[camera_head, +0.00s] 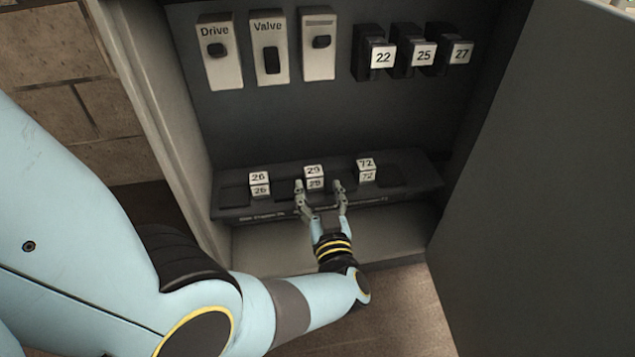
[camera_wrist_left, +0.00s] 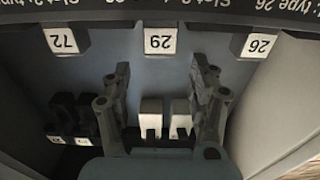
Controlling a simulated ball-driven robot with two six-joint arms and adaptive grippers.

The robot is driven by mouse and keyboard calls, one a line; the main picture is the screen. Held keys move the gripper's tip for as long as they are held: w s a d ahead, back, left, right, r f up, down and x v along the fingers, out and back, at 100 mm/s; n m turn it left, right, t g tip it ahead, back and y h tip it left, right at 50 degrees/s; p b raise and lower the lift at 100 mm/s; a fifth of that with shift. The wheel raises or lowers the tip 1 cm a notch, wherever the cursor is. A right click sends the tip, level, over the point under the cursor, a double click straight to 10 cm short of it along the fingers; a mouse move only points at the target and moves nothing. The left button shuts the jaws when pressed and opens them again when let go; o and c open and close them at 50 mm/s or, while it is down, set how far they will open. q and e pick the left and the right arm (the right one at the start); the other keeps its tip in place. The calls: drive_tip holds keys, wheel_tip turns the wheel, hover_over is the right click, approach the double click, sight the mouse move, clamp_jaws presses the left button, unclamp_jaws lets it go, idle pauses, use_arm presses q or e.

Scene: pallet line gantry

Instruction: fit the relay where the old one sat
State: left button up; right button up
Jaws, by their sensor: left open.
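Relays with white number labels stand in a dark rack (camera_head: 228,203) low in the cabinet: relay 26 (camera_head: 259,183), relay 29 (camera_head: 314,171) and relay 72 (camera_head: 366,170). Their labels also show upside down in the left wrist view, with relay 29 (camera_wrist_left: 160,41) in the middle. My left gripper (camera_head: 319,186) is open at relay 29, one finger toward each side. I cannot tell whether the fingers touch it. On the back panel, black relays 22 (camera_head: 383,56), 25 (camera_head: 423,54) and 27 (camera_head: 461,53) sit in a row. My right gripper is out of view.
The Drive switch (camera_head: 220,72), Valve switch (camera_head: 269,70) and an unlabelled switch (camera_head: 318,66) are left of the upper relays. The open cabinet door (camera_head: 540,180) bounds the right, the side wall (camera_head: 160,130) the left. The panel between the upper row and rack is clear.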

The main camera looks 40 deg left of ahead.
use_arm(q)
drive_tip(key=w+d+r+m+t+h, duration=0.35)
drive_tip(key=w+r+t+h, duration=0.2)
drive_tip(key=r+h, duration=0.4)
drive_tip(key=s+d+r+m+h, duration=0.2)
drive_tip(key=d+r+m+h, duration=0.2)
drive_tip(key=r, duration=0.5)
drive_tip(key=s+f+m+g+h, duration=0.2)
drive_tip(key=s+f+m+g, duration=0.1)
drive_tip(key=s+f+g, duration=0.8)
drive_tip(key=s+a+f+g+y, duration=0.1)
drive_tip(key=s+f, duration=0.3)
drive_tip(key=s, duration=0.7)
drive_tip(key=s+a+f+g+y, duration=0.1)
drive_tip(key=s+a+f+g, duration=0.2)
drive_tip(key=s, duration=0.8)
drive_tip(key=shift+f+g+y, duration=0.35)
drive_tip(key=shift+f+g, duration=0.4)
drive_tip(key=shift+f, duration=0.2)
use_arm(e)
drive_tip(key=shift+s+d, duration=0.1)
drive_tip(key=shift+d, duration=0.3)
